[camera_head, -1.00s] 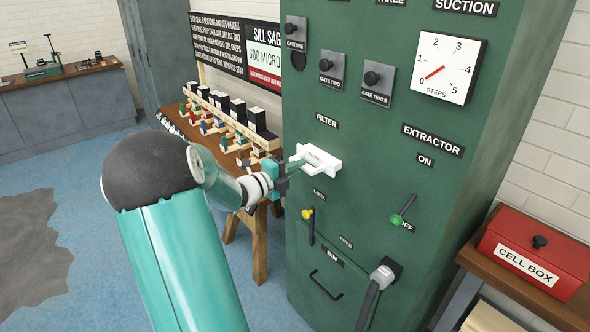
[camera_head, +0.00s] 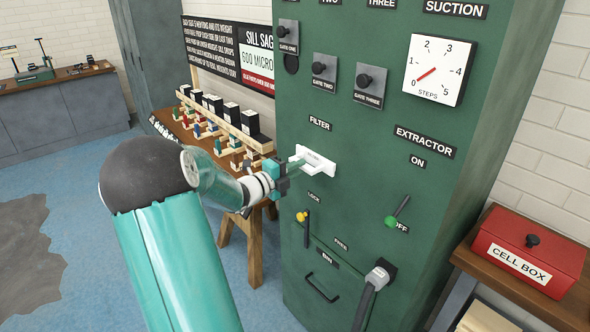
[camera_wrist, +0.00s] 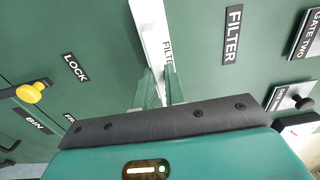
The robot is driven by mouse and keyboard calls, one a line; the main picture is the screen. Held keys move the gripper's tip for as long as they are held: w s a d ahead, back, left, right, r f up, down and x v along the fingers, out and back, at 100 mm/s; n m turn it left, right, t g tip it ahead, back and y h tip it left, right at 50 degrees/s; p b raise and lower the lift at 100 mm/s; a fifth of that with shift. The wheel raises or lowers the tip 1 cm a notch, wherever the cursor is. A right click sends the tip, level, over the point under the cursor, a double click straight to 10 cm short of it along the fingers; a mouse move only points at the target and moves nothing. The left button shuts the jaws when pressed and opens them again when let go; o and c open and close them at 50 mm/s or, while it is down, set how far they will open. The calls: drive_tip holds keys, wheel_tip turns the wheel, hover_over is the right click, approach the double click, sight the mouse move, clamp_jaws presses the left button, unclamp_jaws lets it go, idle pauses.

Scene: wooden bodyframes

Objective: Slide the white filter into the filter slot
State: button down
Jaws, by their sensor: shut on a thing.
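The white filter (camera_head: 315,163) is at the slot under the FILTER label on the green cabinet's front, and little of it stands out from the panel. In the wrist view the filter (camera_wrist: 152,28) shows as a white strip with part of the word "FILTER" on it. My gripper (camera_head: 298,162) is at the filter's left part and shut on it. In the wrist view the fingers (camera_wrist: 160,88) close around the strip's near end. The slot opening is hidden behind the filter, so I cannot tell how deep it sits.
The green cabinet (camera_head: 350,215) carries gate knobs (camera_head: 365,83) above, a yellow-tipped lock lever (camera_head: 304,216) below, a green-tipped extractor lever (camera_head: 392,220) and a suction dial (camera_head: 437,70). A red cell box (camera_head: 530,255) stands at right. A wooden rack table (camera_head: 245,170) stands left of the cabinet.

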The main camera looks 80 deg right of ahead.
drive_tip(key=shift+s+d, duration=0.35)
drive_tip(key=shift+d, duration=0.05)
drive_tip(key=c, duration=1.4)
unclamp_jaws()
drive_tip(key=v, duration=1.3)
drive_tip(key=shift+w+a, duration=0.3)
